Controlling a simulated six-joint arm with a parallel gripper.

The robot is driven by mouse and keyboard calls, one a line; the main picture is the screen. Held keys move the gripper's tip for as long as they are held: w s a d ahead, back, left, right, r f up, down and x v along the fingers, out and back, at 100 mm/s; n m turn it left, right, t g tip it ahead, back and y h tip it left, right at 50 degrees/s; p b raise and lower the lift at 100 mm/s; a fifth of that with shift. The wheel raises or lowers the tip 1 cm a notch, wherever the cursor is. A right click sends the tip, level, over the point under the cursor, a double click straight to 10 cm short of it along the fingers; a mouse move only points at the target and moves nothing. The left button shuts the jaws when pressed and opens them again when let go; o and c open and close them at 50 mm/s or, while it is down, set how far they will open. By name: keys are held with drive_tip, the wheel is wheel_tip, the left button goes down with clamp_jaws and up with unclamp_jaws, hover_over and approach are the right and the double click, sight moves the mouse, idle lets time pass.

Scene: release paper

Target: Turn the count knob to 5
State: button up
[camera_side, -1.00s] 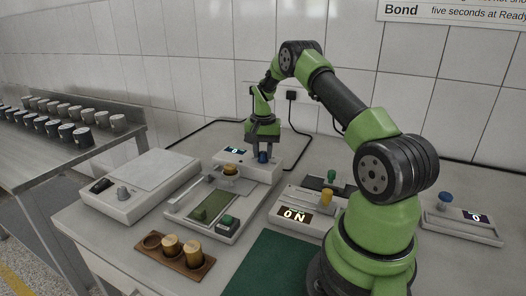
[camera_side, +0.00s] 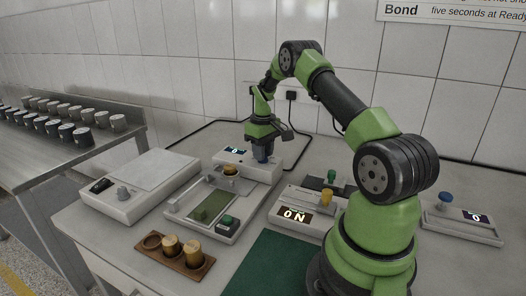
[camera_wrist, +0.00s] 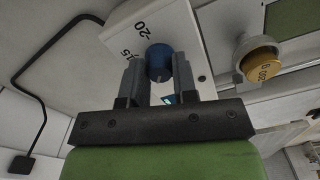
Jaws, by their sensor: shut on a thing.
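A blue knob (camera_side: 262,158) stands on a white unit (camera_side: 262,172) at the back of the table, beside a small lit display (camera_side: 235,151) that seems to read 0. My gripper (camera_side: 262,150) is over this knob, pointing down. In the wrist view, the knob (camera_wrist: 159,58) sits between the two grey fingers of my gripper (camera_wrist: 158,72), which are shut on it. The markings 20 and 15 show on the white panel (camera_wrist: 118,25) around it; other markings are hidden by the fingers and gripper body.
A press-like unit with a brass weight (camera_side: 230,170) and green button (camera_side: 227,222) stands in front. A scale (camera_side: 150,175) is at left, a wooden holder (camera_side: 190,267) in front. An ON unit (camera_side: 297,215) and another blue-knob unit (camera_side: 460,222) stand right.

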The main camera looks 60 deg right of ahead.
drive_tip(key=n, duration=0.4)
drive_tip(key=shift+n, duration=1.8)
drive_tip(key=o, duration=0.9)
wheel_tip(320, 180, up, 10)
